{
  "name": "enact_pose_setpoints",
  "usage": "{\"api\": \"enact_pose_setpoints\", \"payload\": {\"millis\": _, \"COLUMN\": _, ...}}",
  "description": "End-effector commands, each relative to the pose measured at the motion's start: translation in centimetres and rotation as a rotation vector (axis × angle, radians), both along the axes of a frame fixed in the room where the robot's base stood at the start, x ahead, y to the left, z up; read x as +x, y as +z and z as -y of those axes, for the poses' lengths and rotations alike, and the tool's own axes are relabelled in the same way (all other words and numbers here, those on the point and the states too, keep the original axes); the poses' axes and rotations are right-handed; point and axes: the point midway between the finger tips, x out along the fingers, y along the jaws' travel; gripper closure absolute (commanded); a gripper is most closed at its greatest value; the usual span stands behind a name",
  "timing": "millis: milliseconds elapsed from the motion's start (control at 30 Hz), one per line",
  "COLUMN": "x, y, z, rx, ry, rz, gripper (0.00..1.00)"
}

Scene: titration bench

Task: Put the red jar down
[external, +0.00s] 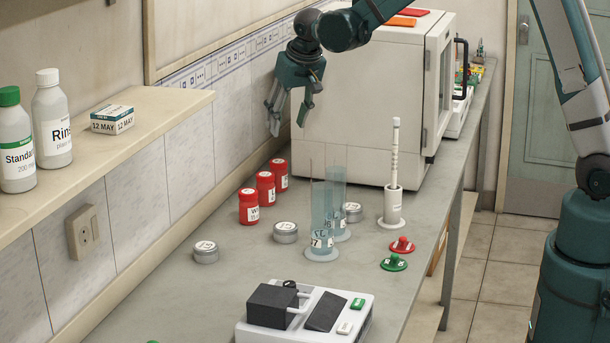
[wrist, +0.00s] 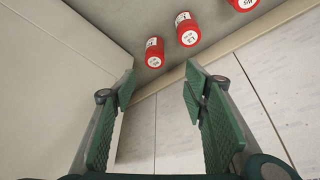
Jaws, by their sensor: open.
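Three red jars with white labels stand in a row on the bench along the tiled wall: a near jar (external: 249,207), a middle jar (external: 265,188) and a far jar (external: 279,175). The wrist view shows them near its top edge: one at left (wrist: 154,52), one in the middle (wrist: 187,30) and one at right, cut by the frame (wrist: 243,4). My gripper (external: 288,128) is open and empty, above the bench near the far jar. Its fingers (wrist: 160,82) point down, with no jar between them.
A white cabinet (external: 352,105) stands close to the right of my gripper. Glass cylinders (external: 322,225), grey tins (external: 206,252), a white stand (external: 392,205), red (external: 402,245) and green (external: 393,263) knobbed pieces and a device (external: 305,315) occupy the bench. A wall shelf (external: 120,140) holds bottles.

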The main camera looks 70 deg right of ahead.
Motion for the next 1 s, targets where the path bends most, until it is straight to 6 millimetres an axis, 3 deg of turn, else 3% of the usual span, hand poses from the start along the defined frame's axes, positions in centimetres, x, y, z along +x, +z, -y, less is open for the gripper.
{"api": "enact_pose_setpoints", "payload": {"millis": 500, "x": -6.7, "y": 8.1, "z": -8.4, "rx": -0.011, "ry": 0.153, "rz": 0.036, "gripper": 0.56}}
{"api": "enact_pose_setpoints", "payload": {"millis": 1000, "x": -14.6, "y": 13.2, "z": -15.7, "rx": -0.025, "ry": 0.300, "rz": 0.073, "gripper": 0.56}}
